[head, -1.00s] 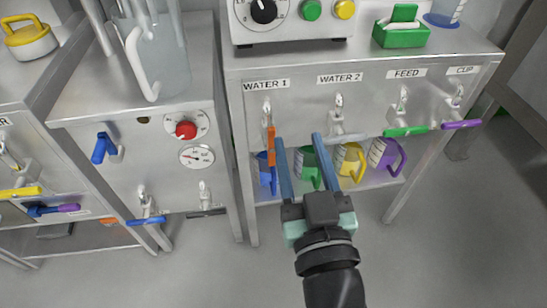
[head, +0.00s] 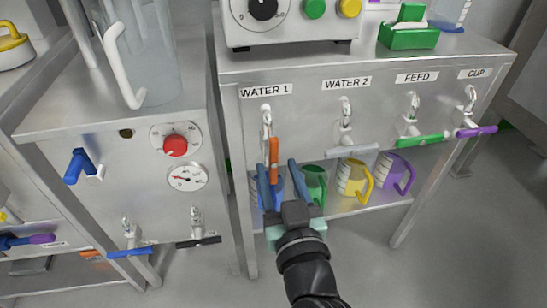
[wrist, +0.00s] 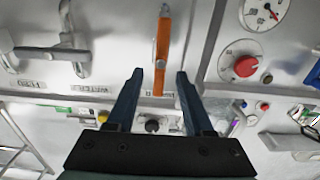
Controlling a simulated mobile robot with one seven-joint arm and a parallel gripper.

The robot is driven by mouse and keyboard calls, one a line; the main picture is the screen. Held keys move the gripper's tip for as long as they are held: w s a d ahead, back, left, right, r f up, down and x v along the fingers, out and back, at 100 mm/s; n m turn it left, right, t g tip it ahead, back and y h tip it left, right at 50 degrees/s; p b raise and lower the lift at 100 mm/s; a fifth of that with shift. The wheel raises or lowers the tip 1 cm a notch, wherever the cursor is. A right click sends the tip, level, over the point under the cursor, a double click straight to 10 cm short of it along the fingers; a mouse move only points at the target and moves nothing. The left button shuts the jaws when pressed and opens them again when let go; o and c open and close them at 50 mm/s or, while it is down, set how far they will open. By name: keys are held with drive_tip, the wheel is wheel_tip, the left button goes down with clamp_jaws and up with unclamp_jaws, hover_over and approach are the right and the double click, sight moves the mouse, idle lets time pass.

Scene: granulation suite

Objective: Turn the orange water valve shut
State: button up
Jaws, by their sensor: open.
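The orange valve handle (head: 273,158) hangs upright on the tap under the WATER 1 label (head: 265,90). In the wrist view the orange handle (wrist: 161,50) is upright in the picture, in line between my fingers. My gripper (head: 277,166) is open and empty, its two blue fingers one on each side of the handle's line. In the wrist view the gripper (wrist: 160,74) shows a gap on both sides of the handle. I cannot tell how deep the handle sits between the fingertips.
Water 2's grey handle (head: 352,150), the green feed handle (head: 422,140) and the purple cup handle (head: 475,131) lie crosswise to the right. Several coloured jugs, including a yellow one (head: 354,178), stand on the shelf below. A red knob (head: 175,145) is on the left cabinet.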

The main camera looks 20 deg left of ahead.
sight(275, 160)
drive_tip(key=shift+b+x, duration=0.35)
drive_tip(key=shift+x, duration=1.8)
clamp_jaws()
